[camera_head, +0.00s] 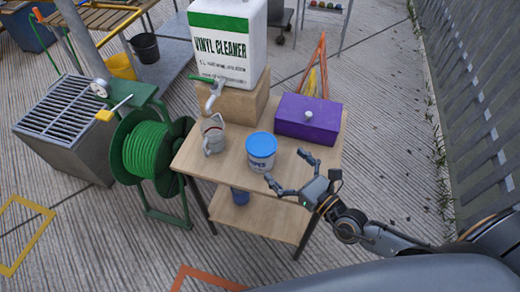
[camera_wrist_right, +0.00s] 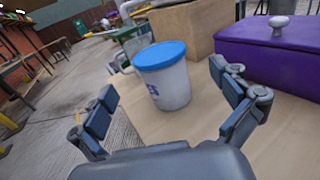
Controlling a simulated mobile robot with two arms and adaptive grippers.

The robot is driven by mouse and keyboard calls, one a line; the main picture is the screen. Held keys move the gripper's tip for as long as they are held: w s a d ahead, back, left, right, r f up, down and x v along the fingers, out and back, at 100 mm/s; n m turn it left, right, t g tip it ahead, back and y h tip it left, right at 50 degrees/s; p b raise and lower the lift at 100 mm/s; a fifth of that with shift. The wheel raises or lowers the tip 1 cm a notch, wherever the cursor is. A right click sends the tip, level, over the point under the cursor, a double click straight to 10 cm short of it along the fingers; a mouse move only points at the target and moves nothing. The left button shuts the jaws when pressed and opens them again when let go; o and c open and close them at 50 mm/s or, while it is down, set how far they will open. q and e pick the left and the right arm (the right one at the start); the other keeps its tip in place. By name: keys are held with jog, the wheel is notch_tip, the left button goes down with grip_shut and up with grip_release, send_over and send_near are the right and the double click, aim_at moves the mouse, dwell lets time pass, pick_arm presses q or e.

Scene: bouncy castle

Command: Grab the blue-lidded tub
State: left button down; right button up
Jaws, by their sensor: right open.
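The blue-lidded tub (camera_head: 261,152) is white with blue print and stands upright on the wooden table (camera_head: 200,163). My right gripper (camera_head: 288,170) is open, at the tub's lower right in the head view, with its fingers spread toward the tub and apart from it. In the right wrist view the tub (camera_wrist_right: 165,78) stands ahead, beyond the two open fingers (camera_wrist_right: 165,110), with nothing between them. My left gripper is not in view.
A grey metal jug (camera_head: 213,137) stands left of the tub. A purple box (camera_head: 308,120) with a knob sits behind right. A large vinyl cleaner container (camera_head: 228,45) with a tap rests on a wooden block (camera_head: 240,103). A green hose reel (camera_head: 150,148) stands left of the table.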

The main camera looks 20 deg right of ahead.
aim_at(273, 154)
jog(key=x, duration=0.3)
jog(key=shift+w+a, duration=0.1)
jog(key=shift+w, duration=0.15)
jog(key=shift+w+a+p, duration=0.3)
jog(key=shift+w+p, duration=0.1)
jog(key=shift+w, duration=0.15)
jog(key=x, duration=0.3)
jog(key=shift+w+a+f+p, duration=0.25)
jog(key=shift+w+f+p, duration=0.05)
jog(key=shift+f+p, duration=0.05)
jog(key=shift+w+a, duration=0.15)
jog(key=shift+w, duration=0.05)
jog(key=shift+c, duration=0.6)
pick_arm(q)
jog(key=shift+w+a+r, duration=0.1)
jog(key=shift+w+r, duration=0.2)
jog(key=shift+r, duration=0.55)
pick_arm(e)
jog(key=c, duration=1.2)
jog(key=shift+o, duration=0.2)
